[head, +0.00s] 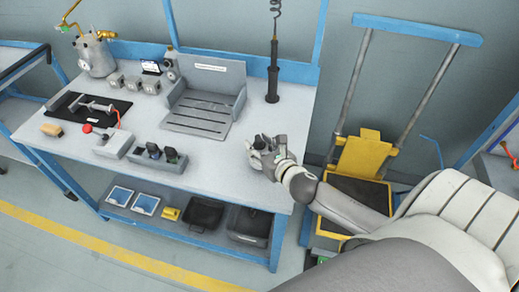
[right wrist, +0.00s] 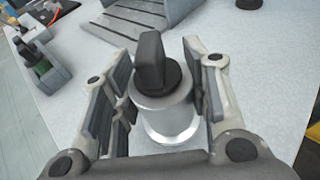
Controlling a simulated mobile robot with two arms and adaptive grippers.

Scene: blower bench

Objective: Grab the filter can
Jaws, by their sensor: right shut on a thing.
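The filter can, a silver cylinder with a dark upright knob on top, stands upright in the right wrist view (right wrist: 168,116). My right gripper (head: 264,147) is at the right part of the bench top (head: 235,165). Its fingers lie on both sides of the can in the right wrist view, and it is shut on the can. In the head view the can is mostly hidden by the gripper. The can's base appears to be at the bench surface; I cannot tell whether it touches. My left gripper is not in view.
A grey slotted fixture (head: 202,115) stands behind and left of the gripper. A black post (head: 273,80) with a coiled cord stands behind. A grey block with dark inserts (head: 158,157) is at the left. A yellow-and-blue cart (head: 365,157) stands right of the bench.

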